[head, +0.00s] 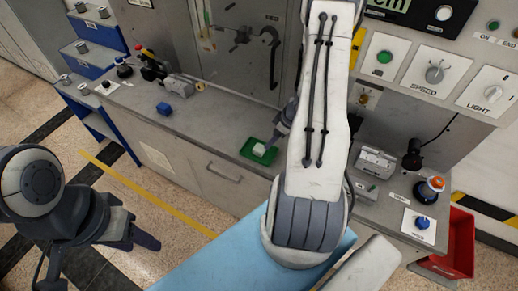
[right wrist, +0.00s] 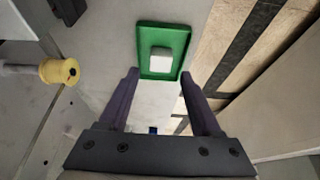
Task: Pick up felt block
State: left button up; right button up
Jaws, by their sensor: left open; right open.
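A small white block, which looks like the felt block (head: 259,149), sits in a shallow green tray (head: 246,154) on the grey bench. In the right wrist view the white block (right wrist: 160,58) lies inside the green tray (right wrist: 145,40), just beyond the fingertips. My right gripper (right wrist: 160,74) is open and empty, its two dark fingers spread wider than the block. In the head view my right arm partly hides this gripper (head: 281,128), which is beside the tray. My left gripper (head: 143,238) is open and empty, over the floor in front of the bench.
A blue block (head: 164,108) lies on the bench left of the tray. A yellow spool (right wrist: 57,71) shows in the right wrist view. A control panel (head: 435,75) and a red bin (head: 458,243) are at the right. The bench between blue block and tray is clear.

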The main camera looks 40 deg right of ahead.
aim_at(264, 150)
jog(key=x, duration=0.8)
jog(key=shift+a+b, duration=0.1)
jog(key=shift+b, duration=0.25)
jog(key=shift+s, duration=0.1)
grip_shut()
